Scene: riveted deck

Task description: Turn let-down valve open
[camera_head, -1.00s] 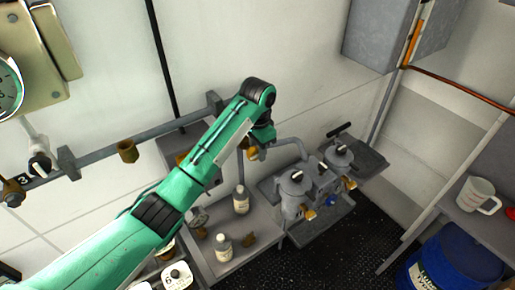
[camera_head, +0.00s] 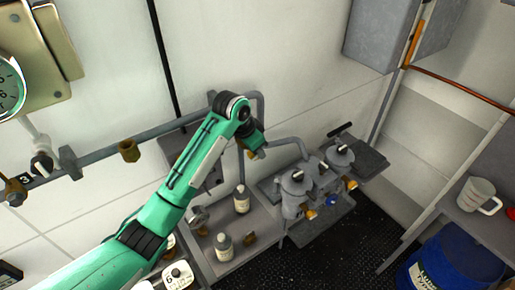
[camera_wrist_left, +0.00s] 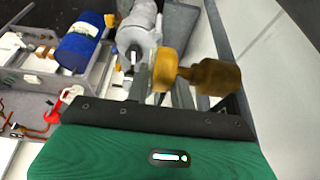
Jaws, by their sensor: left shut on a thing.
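My left gripper (camera_head: 256,152) is at the end of the green arm, beside the bent grey pipe and left of the grey pots. In the left wrist view its fingers (camera_wrist_left: 163,88) are shut around a yellow, rounded brass part (camera_wrist_left: 165,70), which I take to be the let-down valve's handle. A darker brass knob (camera_wrist_left: 216,77) sits just right of it. The wrist and forearm hide most of the valve in the head view, so I cannot tell how far it is turned. My right gripper is not in view.
Two grey lidded pots (camera_head: 297,187) with brass taps stand right of the gripper. Small bottles (camera_head: 241,199) stand on the grey bench below the arm. A blue drum (camera_head: 455,265) and a white jug (camera_head: 478,195) are at the right. A wall pipe (camera_head: 100,155) runs left.

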